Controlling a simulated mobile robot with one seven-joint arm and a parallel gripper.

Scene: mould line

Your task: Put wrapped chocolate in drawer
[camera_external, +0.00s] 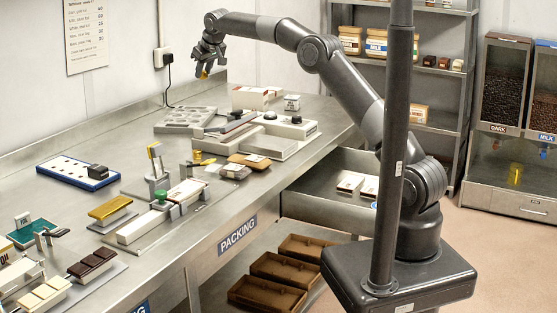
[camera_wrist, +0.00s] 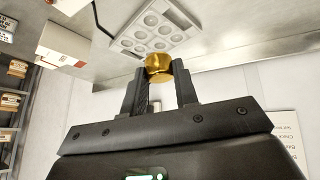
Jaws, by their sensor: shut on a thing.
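A small gold-wrapped chocolate (camera_wrist: 158,68) sits between the fingertips of my gripper (camera_wrist: 160,85) in the wrist view. In the external view the gold piece (camera_external: 205,74) hangs just below my gripper (camera_external: 208,66), which is raised above the far end of the steel bench. My gripper is shut on it, clear of the bench. An open drawer (camera_external: 322,204) under the bench, at the right beside my arm, holds a few small white-topped boxes (camera_external: 349,183) and part of it is hidden by my column.
A grey tray with round hollows (camera_external: 186,119) lies on the bench below my gripper. Brown crates (camera_external: 267,294) lie on the lower shelf.

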